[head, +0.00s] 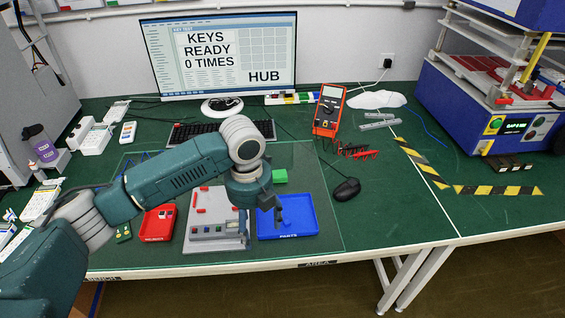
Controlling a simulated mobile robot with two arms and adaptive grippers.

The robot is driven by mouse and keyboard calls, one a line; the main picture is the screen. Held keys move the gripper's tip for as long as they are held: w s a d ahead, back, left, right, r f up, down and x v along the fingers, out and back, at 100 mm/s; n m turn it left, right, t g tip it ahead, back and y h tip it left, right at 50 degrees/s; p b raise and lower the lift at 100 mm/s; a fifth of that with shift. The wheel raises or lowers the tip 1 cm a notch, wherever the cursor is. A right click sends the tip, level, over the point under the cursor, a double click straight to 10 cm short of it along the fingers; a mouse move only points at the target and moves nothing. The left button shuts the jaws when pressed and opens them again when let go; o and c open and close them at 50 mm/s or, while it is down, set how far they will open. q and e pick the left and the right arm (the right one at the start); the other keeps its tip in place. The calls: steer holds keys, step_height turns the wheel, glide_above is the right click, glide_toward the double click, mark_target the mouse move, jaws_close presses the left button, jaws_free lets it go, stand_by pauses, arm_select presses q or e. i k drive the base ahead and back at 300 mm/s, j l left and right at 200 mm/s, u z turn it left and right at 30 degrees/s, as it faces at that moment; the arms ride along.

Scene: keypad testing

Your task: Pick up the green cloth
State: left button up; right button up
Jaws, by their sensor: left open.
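A small bright green piece (280,176), which looks like the green cloth folded up, lies on the bench mat just behind the blue parts tray (310,229). My left arm reaches in from the left, and my left gripper (279,218) points down over the left part of the blue tray. The gripper is open, dark and small in the picture, in front of the green piece and apart from it. The arm's wrist is just left of the green piece and may hide its left edge. My right gripper is not in view.
A grey test fixture (215,243) and a red tray (159,222) stand left of the blue tray. A black mouse (346,190), a red multimeter (329,110) and red leads (357,151) lie to the right. A monitor (220,55) and keyboard (190,132) are behind.

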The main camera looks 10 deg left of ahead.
mark_target(278, 175)
steer(key=i, duration=1)
